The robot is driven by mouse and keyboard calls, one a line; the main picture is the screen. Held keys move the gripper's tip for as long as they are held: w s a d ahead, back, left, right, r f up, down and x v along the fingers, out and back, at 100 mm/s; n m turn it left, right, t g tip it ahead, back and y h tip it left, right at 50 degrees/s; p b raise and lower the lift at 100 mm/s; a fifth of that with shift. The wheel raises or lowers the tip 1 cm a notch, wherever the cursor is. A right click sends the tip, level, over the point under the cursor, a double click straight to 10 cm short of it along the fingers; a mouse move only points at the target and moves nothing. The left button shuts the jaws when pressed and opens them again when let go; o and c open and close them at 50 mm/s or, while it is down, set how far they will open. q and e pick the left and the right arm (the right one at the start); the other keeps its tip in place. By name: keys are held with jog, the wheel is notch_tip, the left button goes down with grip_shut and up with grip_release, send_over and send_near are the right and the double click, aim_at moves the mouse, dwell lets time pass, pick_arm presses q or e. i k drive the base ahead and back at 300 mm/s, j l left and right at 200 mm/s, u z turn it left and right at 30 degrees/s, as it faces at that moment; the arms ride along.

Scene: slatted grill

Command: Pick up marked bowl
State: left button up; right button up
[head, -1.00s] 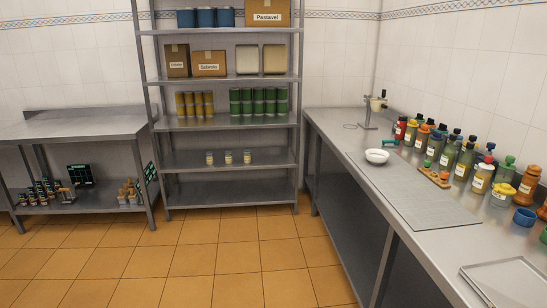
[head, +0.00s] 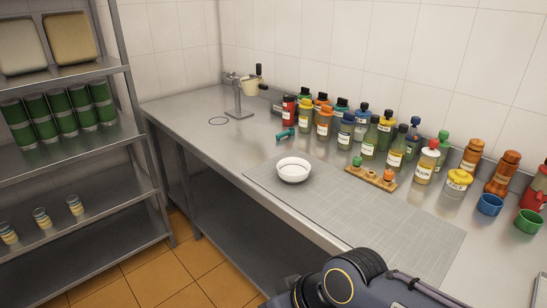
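A white bowl (head: 293,170) stands upright on the counter, at the far left end of a grey gridded mat (head: 400,225). It looks empty, and I see no clear mark on it. One of my dark arm links shows at the bottom of the head view, nearer to me than the bowl and apart from it. Neither gripper is in view.
Several bottles and jars (head: 366,138) line the counter's wall side. A small wooden rack (head: 371,179) stands right of the bowl and a teal tool (head: 286,134) lies behind it. A metal stand (head: 239,100) is at the far end. Shelves (head: 75,145) stand at left.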

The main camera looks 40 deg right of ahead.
aim_at(292, 170)
jog(key=i+z, duration=0.15)
jog(key=i, duration=0.35)
jog(key=i+j+z, duration=0.2)
jog(key=i, duration=0.3)
jog(key=i+l+z, duration=0.15)
jog(key=z, duration=0.25)
jog(key=i+z, duration=0.7)
jog(key=z, duration=0.15)
jog(key=i+z, duration=0.2)
